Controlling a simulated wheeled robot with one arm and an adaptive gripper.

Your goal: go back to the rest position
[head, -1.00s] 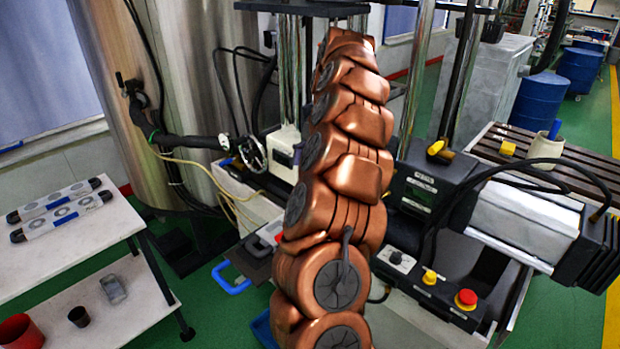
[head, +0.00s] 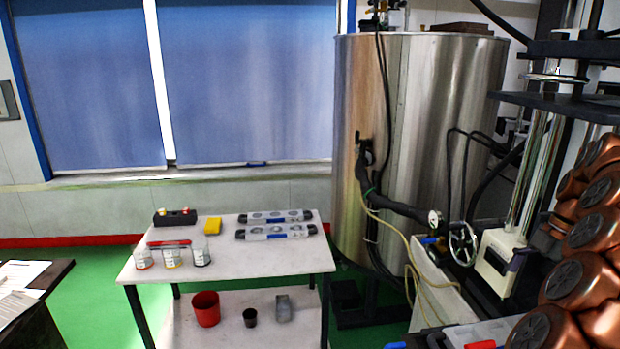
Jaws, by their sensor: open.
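My arm, in copper-coloured links, shows at the right edge of the head view. My gripper is outside the picture, so its fingers and anything near them are hidden. A white two-level table (head: 270,262) stands left of centre.
A large steel tank (head: 420,130) with hoses and a valve wheel (head: 462,243) stands right of the table. A press (head: 497,262) is beside my arm. A red cup (head: 206,308) and a black cup (head: 250,317) sit on the lower shelf. A dark table (head: 40,285) is at the left.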

